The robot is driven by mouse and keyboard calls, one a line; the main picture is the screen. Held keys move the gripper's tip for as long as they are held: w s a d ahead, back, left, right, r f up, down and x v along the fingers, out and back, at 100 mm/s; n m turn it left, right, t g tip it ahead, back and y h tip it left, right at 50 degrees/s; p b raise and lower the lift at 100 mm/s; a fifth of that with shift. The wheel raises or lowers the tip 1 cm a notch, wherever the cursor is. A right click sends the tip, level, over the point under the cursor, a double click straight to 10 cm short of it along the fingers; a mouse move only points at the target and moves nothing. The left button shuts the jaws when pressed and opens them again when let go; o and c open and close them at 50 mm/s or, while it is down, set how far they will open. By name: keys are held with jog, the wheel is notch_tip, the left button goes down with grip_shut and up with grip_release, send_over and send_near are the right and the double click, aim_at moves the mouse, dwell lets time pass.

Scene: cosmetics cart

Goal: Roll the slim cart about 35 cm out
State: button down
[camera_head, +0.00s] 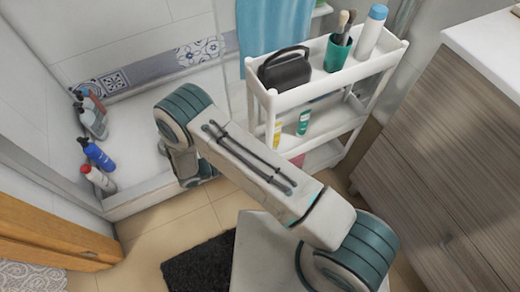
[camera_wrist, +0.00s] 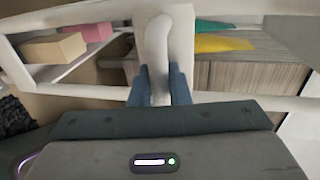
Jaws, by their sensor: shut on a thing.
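The slim white cart (camera_head: 325,85) stands between the shower area and the wooden cabinet in the head view. It has a top tray and lower shelves. Its top tray holds a dark bag (camera_head: 286,70), a green cup with brushes (camera_head: 338,54) and a white bottle with a blue cap (camera_head: 370,32). In the wrist view, my gripper (camera_wrist: 158,92) is shut on a white upright part of the cart (camera_wrist: 166,35), with one blue-grey finger on each side.
The wooden cabinet (camera_head: 440,150) stands close to the cart's right. Several bottles (camera_head: 97,153) stand at the shower's left edge. A dark mat (camera_head: 200,268) lies on the tiled floor. Boxes and tubes sit on the cart's shelves. A blue towel (camera_head: 272,35) hangs behind.

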jog(key=shift+f+b+v, duration=0.15)
jog(key=shift+v, duration=0.8)
jog(key=shift+f+b+v, duration=0.1)
jog(key=shift+b+v, duration=0.05)
jog(key=shift+v, duration=0.85)
jog(key=shift+w, duration=0.1)
jog(key=c, duration=1.4)
grip_release()
jog(key=p+v, duration=0.1)
jog(key=v, duration=1.3)
jog(key=shift+d, duration=0.1)
